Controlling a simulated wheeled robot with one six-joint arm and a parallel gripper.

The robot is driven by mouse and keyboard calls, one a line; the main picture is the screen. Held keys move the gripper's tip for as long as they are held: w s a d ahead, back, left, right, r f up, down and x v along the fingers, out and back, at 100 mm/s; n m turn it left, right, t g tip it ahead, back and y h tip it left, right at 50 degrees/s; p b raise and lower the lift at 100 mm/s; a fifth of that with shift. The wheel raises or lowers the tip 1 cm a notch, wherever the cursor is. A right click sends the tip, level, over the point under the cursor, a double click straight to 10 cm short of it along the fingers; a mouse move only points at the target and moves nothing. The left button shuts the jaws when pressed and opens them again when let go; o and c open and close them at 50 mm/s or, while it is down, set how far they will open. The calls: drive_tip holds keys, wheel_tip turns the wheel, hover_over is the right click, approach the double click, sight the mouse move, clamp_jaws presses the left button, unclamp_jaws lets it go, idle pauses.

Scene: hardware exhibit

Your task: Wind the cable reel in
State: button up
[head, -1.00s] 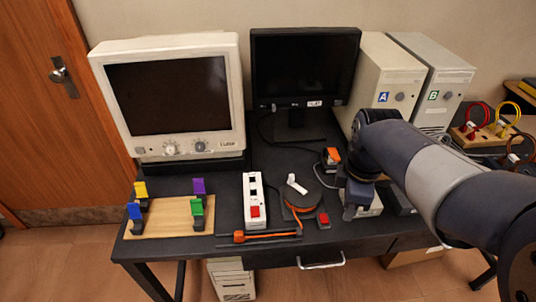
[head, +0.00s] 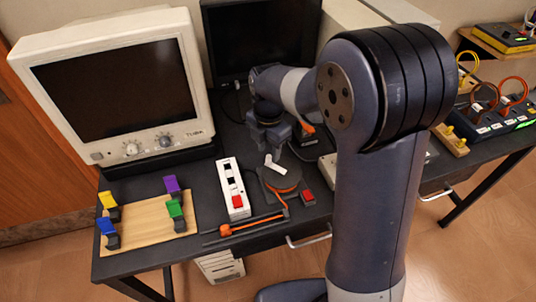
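The cable reel (head: 283,180) is a dark round drum on the desk with orange cable around its side and a white crank handle (head: 273,163) on top. The orange cable (head: 285,204) runs from the reel down to an orange piece (head: 226,230) on a dark rail near the front edge. My gripper (head: 272,148) points down just above and behind the white handle. Its fingers are small and dark, and I cannot tell if they touch the handle or how far apart they are.
A white power strip (head: 232,188) stands left of the reel and a red button (head: 307,197) right of it. A wooden board (head: 149,223) with coloured clips lies at left. A CRT monitor (head: 113,85) and a black monitor (head: 262,52) stand behind.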

sight(269, 156)
drive_tip(key=shift+f, duration=1.6)
clamp_jaws()
